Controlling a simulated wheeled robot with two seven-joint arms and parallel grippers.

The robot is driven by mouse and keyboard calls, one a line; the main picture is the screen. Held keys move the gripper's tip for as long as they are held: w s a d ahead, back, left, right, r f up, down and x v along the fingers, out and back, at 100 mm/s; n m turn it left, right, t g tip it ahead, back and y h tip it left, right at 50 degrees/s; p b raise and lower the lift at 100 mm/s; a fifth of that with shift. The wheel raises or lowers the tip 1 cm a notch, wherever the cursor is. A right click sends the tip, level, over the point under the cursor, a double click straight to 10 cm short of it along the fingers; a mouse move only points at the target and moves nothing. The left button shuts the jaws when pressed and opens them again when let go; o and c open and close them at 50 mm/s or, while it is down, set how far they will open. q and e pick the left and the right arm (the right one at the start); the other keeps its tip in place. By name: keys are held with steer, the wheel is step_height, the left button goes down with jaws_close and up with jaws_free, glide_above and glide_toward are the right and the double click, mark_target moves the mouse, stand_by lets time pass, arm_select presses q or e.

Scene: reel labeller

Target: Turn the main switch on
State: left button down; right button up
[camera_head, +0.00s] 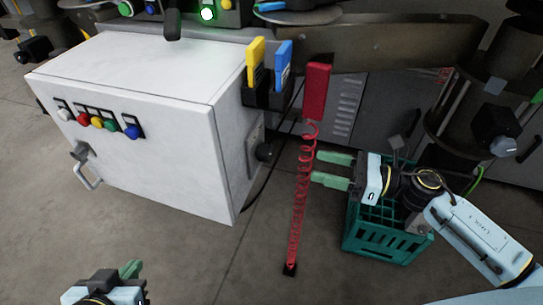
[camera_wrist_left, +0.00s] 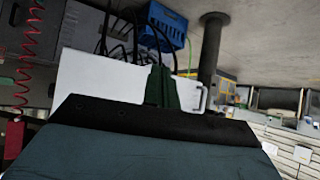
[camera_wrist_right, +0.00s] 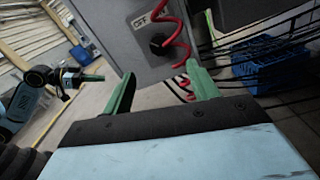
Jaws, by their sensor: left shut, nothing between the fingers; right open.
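The main switch is a black rotary knob (camera_head: 264,152) on a grey plate on the right side of the white cabinet (camera_head: 150,85).
The cord hangs from a red block (camera_head: 316,90) beside yellow (camera_head: 255,60) and blue (camera_head: 283,65) handles. A green crate (camera_head: 385,240) stands on the floor below my right arm. The cabinet front has several coloured buttons (camera_head: 97,122) and a handle (camera_head: 88,175).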

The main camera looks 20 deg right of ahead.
mark_target(272, 154)
steer(key=x, duration=1.1)
steer(key=shift+w+a+b, duration=0.2)
steer(key=shift+a+b, duration=0.05)
steer(key=shift+b, duration=0.05)
arm_select(q)
steer(key=shift+w+d+r+t+h, duration=0.15)
steer(key=shift+w+d+r+t, duration=0.15)
steer(key=shift+w+r+t, duration=0.3)
steer(key=shift+w+d+r+t+h, duration=0.15)
steer(key=shift+w+d+r+t, duration=0.1)
steer(key=shift+w+r+t, duration=0.3)
steer(key=shift+r, duration=0.1)
arm_select(e)
steer(key=c, duration=1)
